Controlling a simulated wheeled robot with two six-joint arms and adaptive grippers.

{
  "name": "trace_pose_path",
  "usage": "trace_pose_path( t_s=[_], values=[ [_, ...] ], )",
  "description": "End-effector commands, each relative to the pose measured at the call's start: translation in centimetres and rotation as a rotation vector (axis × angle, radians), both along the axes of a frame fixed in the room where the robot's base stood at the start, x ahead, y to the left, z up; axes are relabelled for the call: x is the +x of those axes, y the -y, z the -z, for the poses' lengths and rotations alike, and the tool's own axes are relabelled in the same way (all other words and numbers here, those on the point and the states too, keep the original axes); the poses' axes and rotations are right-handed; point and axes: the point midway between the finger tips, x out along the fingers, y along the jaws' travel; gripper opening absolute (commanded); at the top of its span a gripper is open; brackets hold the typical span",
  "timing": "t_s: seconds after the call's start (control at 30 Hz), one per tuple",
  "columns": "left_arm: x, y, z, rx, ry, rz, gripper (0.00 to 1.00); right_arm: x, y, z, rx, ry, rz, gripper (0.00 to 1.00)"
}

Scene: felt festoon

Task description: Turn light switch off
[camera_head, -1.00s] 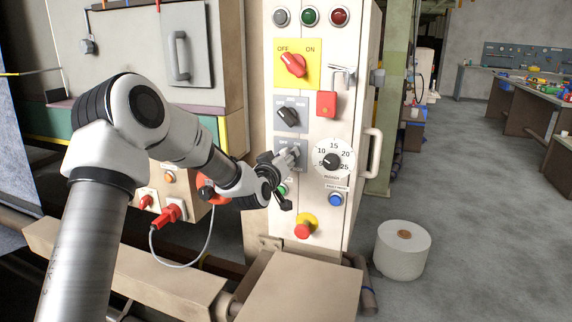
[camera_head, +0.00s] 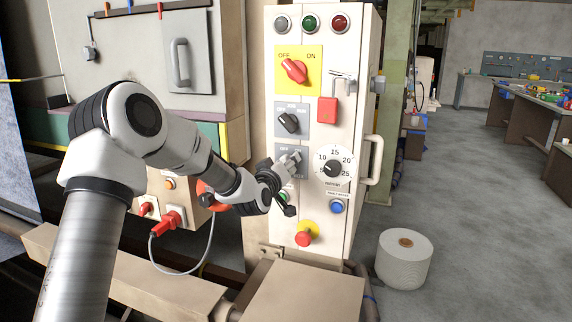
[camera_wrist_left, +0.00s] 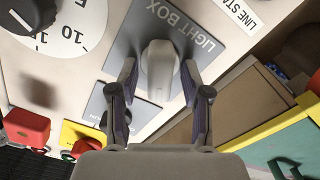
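The light switch is a pale grey rotary knob (camera_wrist_left: 160,68) on a grey plate lettered LIGHT BOX (camera_wrist_left: 200,38), seen in the left wrist view. My left gripper (camera_wrist_left: 159,72) is open, with one finger on each side of the knob. Small gaps seem to show between the fingers and the knob; contact cannot be told for sure. My right gripper is not in view.
Close by on the panel are a black rotary switch (camera_head: 289,122), a numbered dial (camera_head: 333,168), a red padlock (camera_head: 327,110), a red OFF/ON switch (camera_head: 295,70) and a red stop button (camera_head: 306,239). A white spool (camera_head: 404,262) stands on the floor at right.

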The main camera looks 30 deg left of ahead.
Motion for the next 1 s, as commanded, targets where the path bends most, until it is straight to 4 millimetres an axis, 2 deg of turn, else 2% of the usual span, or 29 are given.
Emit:
trace_pose_path(
  t_s=[0.13,0.23,0.5,0.63,0.77,1.0],
  values=[
    [-0.4,0.1,0.0,0.000,0.000,0.000,0.48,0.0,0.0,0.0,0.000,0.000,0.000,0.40],
    [-1.8,0.4,0.0,-0.003,0.000,0.001,0.48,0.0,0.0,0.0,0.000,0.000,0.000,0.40],
    [-8.5,2.0,0.0,-0.005,0.000,0.002,0.48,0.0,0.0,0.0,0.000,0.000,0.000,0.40],
    [-10.7,2.6,0.0,-0.004,0.001,0.000,0.48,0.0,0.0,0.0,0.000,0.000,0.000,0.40],
    [-11.6,2.8,0.0,-0.001,-0.001,0.001,0.48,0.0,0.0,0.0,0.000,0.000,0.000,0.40],
    [-11.7,2.8,0.0,0.000,0.000,0.000,0.48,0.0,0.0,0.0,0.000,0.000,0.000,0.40]
  ],
)
